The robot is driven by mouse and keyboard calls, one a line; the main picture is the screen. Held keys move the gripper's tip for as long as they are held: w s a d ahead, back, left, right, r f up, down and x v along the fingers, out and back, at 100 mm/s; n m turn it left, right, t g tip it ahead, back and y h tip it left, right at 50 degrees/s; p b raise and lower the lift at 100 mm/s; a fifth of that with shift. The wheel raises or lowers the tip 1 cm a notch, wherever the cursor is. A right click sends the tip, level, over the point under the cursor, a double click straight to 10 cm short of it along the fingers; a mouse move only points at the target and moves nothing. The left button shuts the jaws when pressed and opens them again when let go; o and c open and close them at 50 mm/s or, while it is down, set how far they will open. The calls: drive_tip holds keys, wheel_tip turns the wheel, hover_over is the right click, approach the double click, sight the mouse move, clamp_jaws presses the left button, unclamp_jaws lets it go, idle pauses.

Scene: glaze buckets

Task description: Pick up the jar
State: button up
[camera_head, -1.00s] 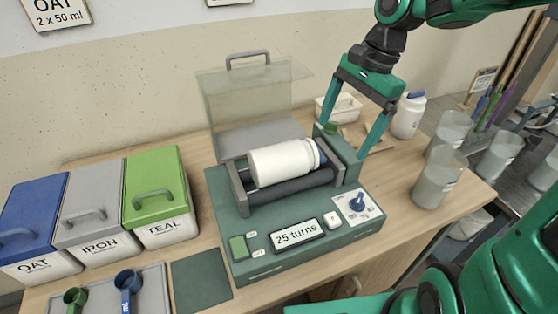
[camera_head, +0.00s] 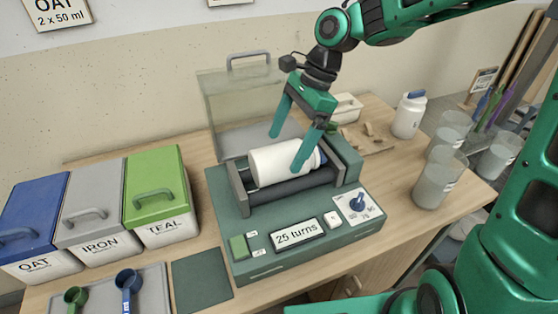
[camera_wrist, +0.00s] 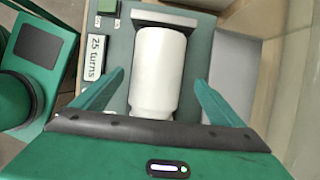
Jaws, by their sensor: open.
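The white jar (camera_head: 275,164) with a blue lid lies on its side on the dark rollers of the green machine (camera_head: 225,222). My gripper (camera_head: 287,152) is open above the jar, with one finger on its far side and the other in front of it near the lid end. In the wrist view the jar (camera_wrist: 156,65) lies between the two spread fingers of my gripper (camera_wrist: 155,92), with a gap on either side. Its lid end is hidden by the gripper body there.
The machine's clear cover (camera_head: 225,105) stands raised behind the jar. Blue, grey and green lidded bins (camera_head: 155,188) stand at left. Grey containers (camera_head: 440,180) and another white jar (camera_head: 409,116) stand at right. A tray (camera_head: 100,290) with scoops lies front left.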

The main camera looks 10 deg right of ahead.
sight(280, 158)
drive_tip(key=x, duration=0.4)
drive_tip(key=shift+s+f, duration=0.3)
drive_tip(key=shift+f, duration=0.1)
drive_tip(key=shift+c, duration=0.7)
drive_tip(key=shift+a+r, duration=0.1)
drive_tip(key=c, duration=1.3)
drive_tip(key=shift+c, duration=0.2)
drive_tip(key=shift+w, duration=0.1)
